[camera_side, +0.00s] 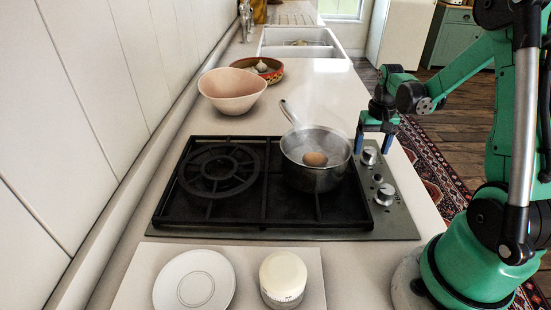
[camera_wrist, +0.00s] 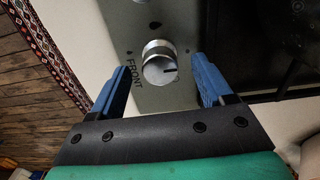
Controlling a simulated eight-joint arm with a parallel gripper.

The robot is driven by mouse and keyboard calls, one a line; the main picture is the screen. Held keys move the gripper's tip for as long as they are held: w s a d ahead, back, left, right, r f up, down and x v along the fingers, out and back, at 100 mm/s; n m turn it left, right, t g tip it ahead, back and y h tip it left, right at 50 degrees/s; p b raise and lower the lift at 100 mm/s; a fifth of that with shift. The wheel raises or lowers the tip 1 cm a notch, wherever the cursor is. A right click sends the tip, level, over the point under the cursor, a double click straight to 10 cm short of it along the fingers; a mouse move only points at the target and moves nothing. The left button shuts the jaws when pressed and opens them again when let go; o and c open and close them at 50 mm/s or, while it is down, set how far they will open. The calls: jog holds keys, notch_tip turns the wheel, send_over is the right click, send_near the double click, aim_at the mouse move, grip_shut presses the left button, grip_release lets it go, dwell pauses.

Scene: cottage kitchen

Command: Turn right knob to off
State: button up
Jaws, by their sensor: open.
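Two silver knobs sit on the hob's steel panel: a far knob (camera_side: 369,157) and a near knob (camera_side: 385,194). My gripper (camera_side: 373,148) is at the far knob, pointing down, with blue fingers apart. In the wrist view, a silver knob (camera_wrist: 159,62) with a dark pointer line toward the right lies between the fingertips of my open gripper (camera_wrist: 160,68). A gap shows on each side, so neither finger appears to touch it. "FRONT" is printed beside the knob. A pot (camera_side: 316,170) with an egg (camera_side: 315,158) steams on the burner beside the far knob.
The pot's handle points toward the back, away from my gripper. The black grate (camera_side: 218,212) covers the hob's left part. A pink bowl (camera_side: 231,90) stands behind; a white plate (camera_side: 194,281) and a white timer (camera_side: 283,278) are in front. Counter right of the knobs is clear.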

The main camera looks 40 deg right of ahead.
aim_at(369, 150)
jog(key=shift+r, duration=2.6)
jog(key=shift+w+a+r, duration=0.1)
jog(key=shift+w+a, duration=0.05)
jog(key=shift+w, duration=0.05)
jog(key=w+a+r+n+t+h, duration=0.1)
jog(key=w+a+r+n+t, duration=0.15)
jog(key=w, duration=0.25)
jog(key=s+a+r+n+t, duration=0.1)
jog(key=s+a+n+t, duration=0.1)
jog(key=a, duration=0.7)
jog(key=s+a+r+n+t+y, duration=0.1)
jog(key=s+a+r+n+t, duration=0.1)
jog(key=a, duration=0.7)
jog(key=shift+s+r+n+t, duration=0.15)
jog(key=shift+s+n+t, duration=0.25)
jog(key=shift+n, duration=0.65)
